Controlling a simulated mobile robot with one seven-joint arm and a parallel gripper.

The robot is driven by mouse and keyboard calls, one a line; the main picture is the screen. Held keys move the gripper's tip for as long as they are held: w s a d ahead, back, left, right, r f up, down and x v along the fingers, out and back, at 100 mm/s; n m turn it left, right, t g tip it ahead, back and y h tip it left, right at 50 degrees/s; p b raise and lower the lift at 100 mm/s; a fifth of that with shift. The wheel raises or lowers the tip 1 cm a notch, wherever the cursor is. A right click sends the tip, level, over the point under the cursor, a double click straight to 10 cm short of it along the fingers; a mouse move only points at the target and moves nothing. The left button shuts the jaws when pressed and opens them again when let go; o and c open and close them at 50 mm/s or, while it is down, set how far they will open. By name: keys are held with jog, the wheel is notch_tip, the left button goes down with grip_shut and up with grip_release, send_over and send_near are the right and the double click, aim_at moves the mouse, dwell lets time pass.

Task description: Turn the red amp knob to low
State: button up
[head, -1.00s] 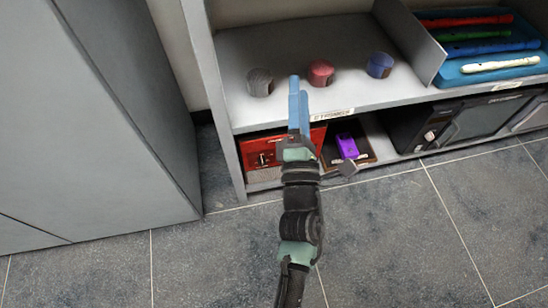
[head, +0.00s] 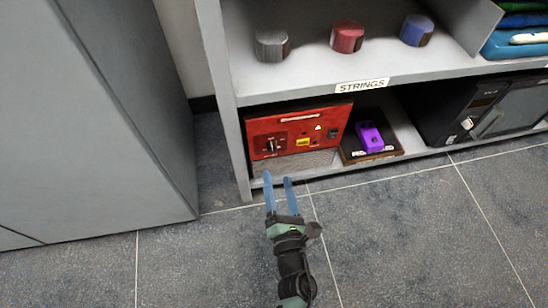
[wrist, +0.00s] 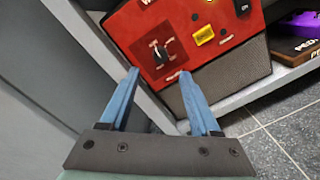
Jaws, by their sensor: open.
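The red amp (head: 296,132) stands on the bottom shelf at its left end, with a grey grille along its lower front. Its knob (head: 270,147) is a small dark knob with a light pointer on a dark red panel at the left of the front; the knob also shows in the wrist view (wrist: 158,53). The scale lettering is too small to read. My gripper (head: 278,180) is open and empty, low in front of the amp. In the wrist view my gripper's blue fingers (wrist: 157,80) point toward the amp, with the knob beyond and between their tips, apart from them.
A purple pedal (head: 370,137) on a dark board sits right of the amp. A black device (head: 465,108) stands farther right. The upper shelf edge (head: 410,82) overhangs the amp. A grey cabinet (head: 90,130) stands at left. The floor in front is clear.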

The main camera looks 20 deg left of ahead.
aim_at(272, 151)
jog(key=b+x, duration=0.2)
jog(key=x, duration=0.6)
jog(key=shift+a, duration=0.1)
grip_shut()
